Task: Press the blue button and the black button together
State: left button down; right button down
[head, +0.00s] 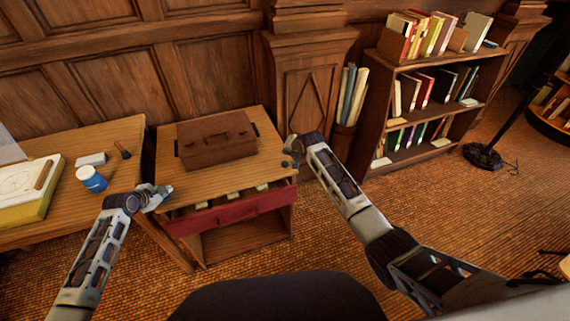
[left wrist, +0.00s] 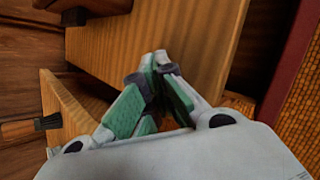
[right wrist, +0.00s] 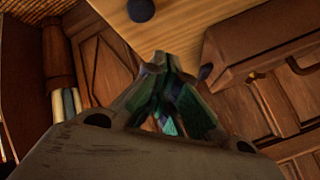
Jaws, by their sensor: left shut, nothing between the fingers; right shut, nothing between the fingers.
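A dark round button (head: 286,164), seemingly the black one, sits on the wooden cabinet top (head: 270,150) near its front right corner. It also shows in the right wrist view (right wrist: 140,10). My right gripper (head: 292,152) is shut and empty, right beside it in the head view; I cannot tell if they touch. My left gripper (head: 163,193) is shut and empty by the cabinet top's front left corner. It also shows in the left wrist view (left wrist: 158,56). I cannot make out a blue button; the left gripper may hide it.
A brown case (head: 215,138) lies on the cabinet top, with small dark parts at its sides. A dark red drawer (head: 230,214) stands partly open below. The left table holds a blue jar (head: 92,179), a white block (head: 91,159) and a drawing board (head: 25,185). A bookcase stands right.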

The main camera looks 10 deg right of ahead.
pick_arm(q)
jog(key=shift+f, duration=0.1)
pick_arm(e)
jog(key=shift+r, duration=0.65)
